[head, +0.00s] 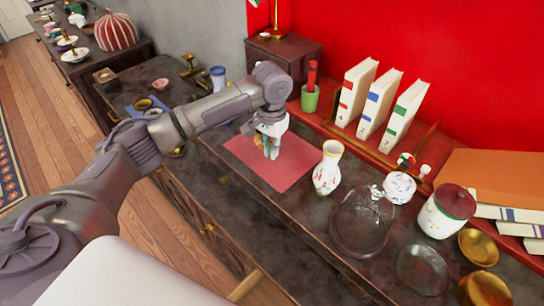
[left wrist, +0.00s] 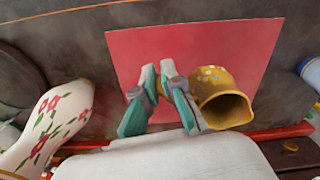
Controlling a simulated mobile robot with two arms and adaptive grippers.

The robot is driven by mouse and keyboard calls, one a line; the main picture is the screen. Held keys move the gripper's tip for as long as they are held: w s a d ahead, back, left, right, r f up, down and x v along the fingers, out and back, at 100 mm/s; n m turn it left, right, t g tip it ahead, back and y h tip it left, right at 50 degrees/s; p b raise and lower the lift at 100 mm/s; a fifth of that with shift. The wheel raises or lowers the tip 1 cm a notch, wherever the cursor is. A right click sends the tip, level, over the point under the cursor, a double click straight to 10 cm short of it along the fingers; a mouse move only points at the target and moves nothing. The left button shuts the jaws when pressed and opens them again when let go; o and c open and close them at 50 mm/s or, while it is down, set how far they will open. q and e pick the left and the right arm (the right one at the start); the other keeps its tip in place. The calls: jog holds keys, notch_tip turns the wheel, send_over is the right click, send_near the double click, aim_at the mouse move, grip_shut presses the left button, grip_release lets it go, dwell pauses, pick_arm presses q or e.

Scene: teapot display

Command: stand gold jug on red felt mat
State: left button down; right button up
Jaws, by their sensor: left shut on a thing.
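The gold jug (left wrist: 226,96) shows in the left wrist view, over the red felt mat (left wrist: 205,45), with its mouth toward the camera. My left gripper (left wrist: 160,92) is shut on the jug's handle side, with the jug's body to the right of the fingers. In the head view, my left gripper (head: 271,150) points down over the mat (head: 285,178), near its back part. The jug is mostly hidden by the gripper there. I cannot tell whether the jug's base touches the mat. My right gripper is not in view.
A white floral vase (head: 328,168) stands just right of the mat; a glass dish (head: 358,225) is farther right. A green cup (head: 310,98) and upright books (head: 378,103) stand behind. The mat's front part is clear.

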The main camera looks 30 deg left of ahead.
aim_at(271, 170)
pick_arm(q)
notch_tip(271, 170, down, 5)
jog(key=shift+r, duration=0.1)
dwell(0.3)
jog(key=c, duration=1.3)
grip_release()
jog(key=shift+f, duration=0.2)
notch_tip(271, 170, up, 12)
jog(key=shift+r+b, duration=0.2)
jog(key=shift+b, duration=0.3)
jog(key=shift+f, duration=0.1)
